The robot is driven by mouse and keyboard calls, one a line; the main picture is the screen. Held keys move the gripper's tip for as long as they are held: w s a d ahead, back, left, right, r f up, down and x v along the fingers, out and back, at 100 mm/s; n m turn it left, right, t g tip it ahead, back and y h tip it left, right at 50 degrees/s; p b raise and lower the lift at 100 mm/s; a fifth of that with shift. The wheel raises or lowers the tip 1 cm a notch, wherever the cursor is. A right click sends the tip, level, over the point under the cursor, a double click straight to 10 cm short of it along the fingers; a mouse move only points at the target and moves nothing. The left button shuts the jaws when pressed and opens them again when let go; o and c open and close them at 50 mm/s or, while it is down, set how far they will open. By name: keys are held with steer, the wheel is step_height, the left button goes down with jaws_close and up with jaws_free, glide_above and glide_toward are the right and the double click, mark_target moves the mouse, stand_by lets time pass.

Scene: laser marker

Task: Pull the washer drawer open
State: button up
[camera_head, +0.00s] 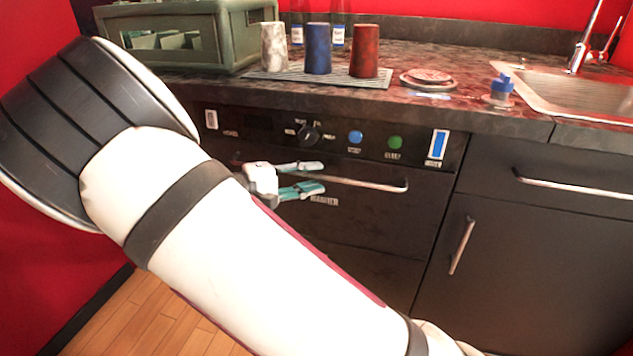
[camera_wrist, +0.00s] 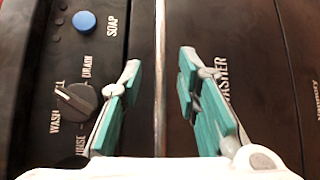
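The washer drawer (camera_head: 375,215) is a dark front under the control panel, and it looks flush with the cabinet. Its thin metal handle (camera_head: 375,184) runs across the top of the front. My gripper (camera_head: 312,177) is at the left part of this handle, with teal-padded fingers pointing right in the head view. In the wrist view the handle (camera_wrist: 160,110) runs between the two spread fingers, with visible gaps on both sides. My gripper is open there, and the "WASHER" label shows beside one finger. My arm hides the lower left of the drawer.
The control panel (camera_head: 270,130) above has a knob (camera_head: 309,133), blue and green buttons and a soap slot. The counter holds three cups, a green crate (camera_head: 185,40), plates and a sink (camera_head: 575,92). A cabinet with handles (camera_head: 462,245) stands to the right.

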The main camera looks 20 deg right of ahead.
steer(key=shift+w+d+f, duration=0.1)
steer(key=shift+d+f, duration=0.05)
steer(key=shift+d, duration=0.8)
jaws_close()
